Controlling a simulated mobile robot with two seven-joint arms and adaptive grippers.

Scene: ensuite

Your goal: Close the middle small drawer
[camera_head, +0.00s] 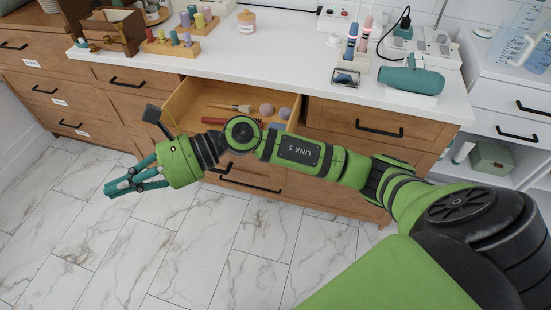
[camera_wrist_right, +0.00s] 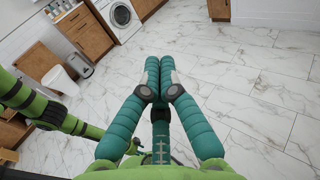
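The middle small drawer (camera_head: 187,97) stands pulled out below the white counter in the head view. Inside it lie a brush, a red item and round items. My right forearm and wrist cross in front of the drawer and hide much of its front. My right gripper (camera_head: 110,190) is to the left of the drawer's front, over the floor, pointing left. In the right wrist view, its teal fingers (camera_wrist_right: 159,68) meet at the tips with nothing between them.
The counter (camera_head: 280,45) holds a wooden organizer (camera_head: 112,30), a bottle rack (camera_head: 172,45), a candle jar (camera_head: 246,23) and a teal hair dryer (camera_head: 411,79). The drawer to the right (camera_head: 365,118) is shut. The marble floor (camera_head: 75,235) in front is clear.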

